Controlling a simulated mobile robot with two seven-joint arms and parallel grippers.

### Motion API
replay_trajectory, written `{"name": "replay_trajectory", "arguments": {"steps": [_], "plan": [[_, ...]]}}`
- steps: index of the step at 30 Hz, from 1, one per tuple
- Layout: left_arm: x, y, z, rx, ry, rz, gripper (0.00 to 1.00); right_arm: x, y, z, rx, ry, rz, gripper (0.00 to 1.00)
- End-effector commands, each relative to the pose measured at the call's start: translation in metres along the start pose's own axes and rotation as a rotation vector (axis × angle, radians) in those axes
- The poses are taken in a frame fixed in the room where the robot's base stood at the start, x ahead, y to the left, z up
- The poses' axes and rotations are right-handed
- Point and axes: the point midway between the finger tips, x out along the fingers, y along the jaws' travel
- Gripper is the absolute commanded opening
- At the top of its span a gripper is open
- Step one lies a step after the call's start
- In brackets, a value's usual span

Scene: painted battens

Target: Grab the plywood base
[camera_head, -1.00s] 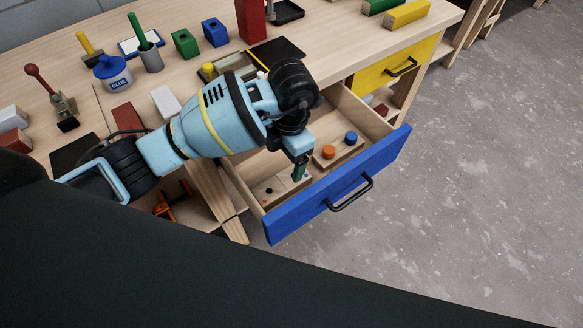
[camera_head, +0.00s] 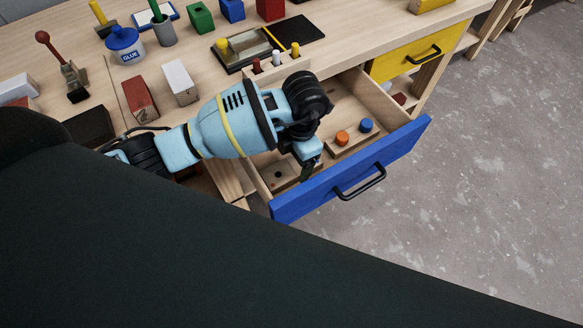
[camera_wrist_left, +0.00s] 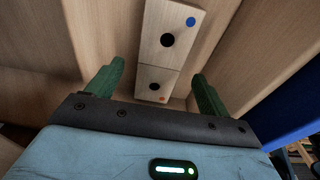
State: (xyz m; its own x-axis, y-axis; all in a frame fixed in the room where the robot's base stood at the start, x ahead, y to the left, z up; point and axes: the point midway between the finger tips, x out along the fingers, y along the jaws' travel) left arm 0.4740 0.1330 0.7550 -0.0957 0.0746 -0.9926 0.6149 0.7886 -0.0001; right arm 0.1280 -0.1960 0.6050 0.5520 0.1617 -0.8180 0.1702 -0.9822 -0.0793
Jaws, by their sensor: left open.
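The plywood base (camera_head: 288,172), a pale wooden piece with a dark hole, lies in the open blue-fronted drawer (camera_head: 350,170). In the left wrist view the plywood base (camera_wrist_left: 182,45) shows two joined parts, each with a dark hole, one with a blue dot and one with an orange dot. My left gripper (camera_head: 307,172) points down into the drawer by the base. In the left wrist view its green fingers (camera_wrist_left: 157,72) are open and apart, with the base seen between and beyond them. Contact cannot be told. My right gripper is out of view.
A wooden block with an orange knob (camera_head: 342,138) and a blue knob (camera_head: 366,125) sits farther back in the drawer. The drawer walls and front are close to the gripper. On the bench are a glue pot (camera_head: 124,45), red block (camera_head: 139,98) and white block (camera_head: 180,82).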

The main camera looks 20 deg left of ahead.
Motion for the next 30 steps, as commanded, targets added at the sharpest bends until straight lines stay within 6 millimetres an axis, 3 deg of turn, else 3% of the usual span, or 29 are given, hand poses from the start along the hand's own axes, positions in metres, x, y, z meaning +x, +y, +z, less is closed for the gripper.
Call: {"name": "replay_trajectory", "arguments": {"steps": [6,14,26,30], "plan": [[0.025,-0.001,0.000,0.000,0.000,0.000,0.80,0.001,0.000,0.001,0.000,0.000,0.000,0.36],[0.027,0.000,0.000,0.001,-0.001,0.001,0.80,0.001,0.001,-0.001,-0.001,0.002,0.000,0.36],[0.027,0.000,0.000,0.000,-0.001,0.001,0.31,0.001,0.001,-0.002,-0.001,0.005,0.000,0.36],[0.026,0.000,0.000,0.000,-0.002,0.001,0.31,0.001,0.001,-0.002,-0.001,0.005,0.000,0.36]]}}
